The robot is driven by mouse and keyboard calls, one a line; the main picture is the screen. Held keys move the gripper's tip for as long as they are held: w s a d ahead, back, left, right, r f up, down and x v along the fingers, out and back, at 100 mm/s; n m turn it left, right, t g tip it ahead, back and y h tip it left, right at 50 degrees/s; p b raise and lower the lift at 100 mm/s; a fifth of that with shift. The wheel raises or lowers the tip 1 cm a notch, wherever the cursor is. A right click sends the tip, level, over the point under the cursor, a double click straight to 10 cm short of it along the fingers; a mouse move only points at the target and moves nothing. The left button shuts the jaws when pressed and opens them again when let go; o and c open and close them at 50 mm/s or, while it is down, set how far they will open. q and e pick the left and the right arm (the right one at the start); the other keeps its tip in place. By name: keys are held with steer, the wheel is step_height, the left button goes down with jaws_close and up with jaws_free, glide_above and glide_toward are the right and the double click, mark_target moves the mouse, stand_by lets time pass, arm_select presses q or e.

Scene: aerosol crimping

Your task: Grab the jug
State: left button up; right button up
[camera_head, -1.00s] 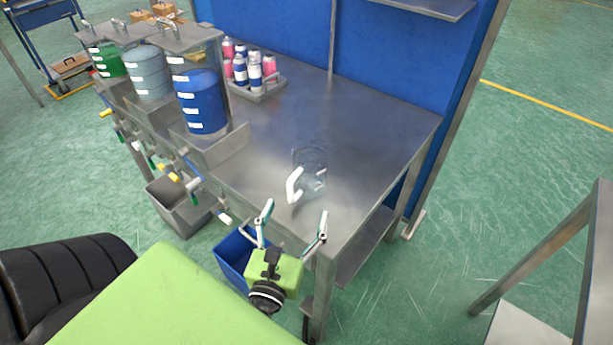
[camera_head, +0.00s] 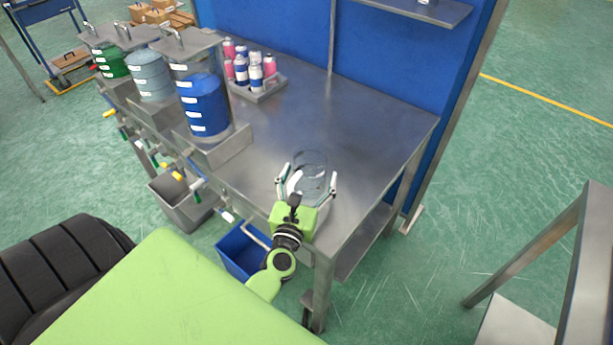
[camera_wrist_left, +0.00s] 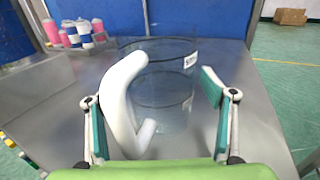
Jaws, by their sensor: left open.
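The clear jug (camera_head: 312,172) with a white handle stands upright on the metal table (camera_head: 375,125) near its front corner. In the left wrist view the jug (camera_wrist_left: 165,85) is ahead, with its white handle (camera_wrist_left: 122,105) facing me, nearer the left finger. My left gripper (camera_head: 307,183) is open at the jug, its fingers on either side of the handle. In the left wrist view the open fingers of the gripper (camera_wrist_left: 158,125) show the handle between them, not clamped. My right gripper is not in view.
Blue (camera_head: 203,105), grey (camera_head: 149,76) and green (camera_head: 111,62) drums stand along the table's left side. A tray (camera_head: 262,94) of pink and white bottles is at the back. A blue bin (camera_head: 240,250) is below the front edge. The table's right half is clear.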

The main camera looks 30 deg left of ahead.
arm_select(q)
steer(key=c, duration=1.2)
steer(key=shift+r, duration=0.15)
